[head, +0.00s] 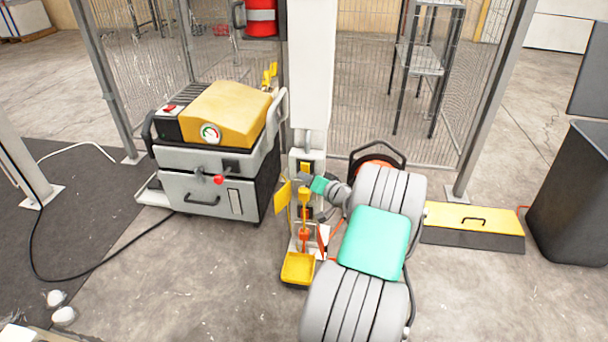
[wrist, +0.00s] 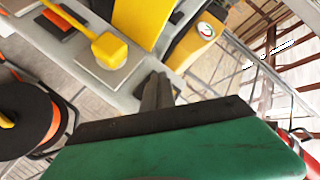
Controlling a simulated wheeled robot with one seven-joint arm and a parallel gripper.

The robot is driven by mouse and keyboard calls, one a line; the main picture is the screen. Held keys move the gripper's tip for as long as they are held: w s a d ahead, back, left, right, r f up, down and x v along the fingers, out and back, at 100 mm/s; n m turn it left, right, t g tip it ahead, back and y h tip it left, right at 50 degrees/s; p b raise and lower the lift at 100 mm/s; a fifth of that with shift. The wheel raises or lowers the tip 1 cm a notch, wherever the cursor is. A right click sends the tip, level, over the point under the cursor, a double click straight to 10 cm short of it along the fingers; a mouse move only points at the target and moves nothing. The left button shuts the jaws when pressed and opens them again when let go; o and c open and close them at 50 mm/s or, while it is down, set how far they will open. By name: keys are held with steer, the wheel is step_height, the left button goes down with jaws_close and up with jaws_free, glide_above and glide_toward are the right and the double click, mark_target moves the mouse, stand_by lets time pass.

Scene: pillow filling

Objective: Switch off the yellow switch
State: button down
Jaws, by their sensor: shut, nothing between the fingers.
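What looks like the yellow switch, a block with a rod (wrist: 110,50), stands on a grey plate in the upper left of the wrist view. In the head view, a yellow block (head: 304,194) shows low on the white pillar; I cannot tell for sure that it is the same part. My gripper (wrist: 157,88) is shut and empty, its dark fingers below and right of the yellow block and apart from it in the picture. In the head view, my gripper (head: 305,179) is close to the pillar's front, and part of the pillar is hidden by my arm.
A yellow panel (head: 283,195) sticks out left of the block. A grey machine (head: 205,180) with a gauge and yellow cover stands to the left. An orange reel (head: 376,165) is behind my arm on the right.

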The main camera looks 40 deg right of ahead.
steer(key=shift+a, duration=0.1)
steer(key=shift+s+a, duration=0.45)
steer(key=shift+a, duration=0.05)
steer(key=shift+a+r+p, duration=0.1)
steer(key=shift+p, duration=0.2)
steer(key=s+a, duration=0.1)
steer(key=s+a+p, duration=0.1)
steer(key=s+a, duration=0.1)
steer(key=shift+a+r+p, duration=0.3)
steer(key=shift+a+p, duration=0.05)
steer(key=shift+a, duration=0.05)
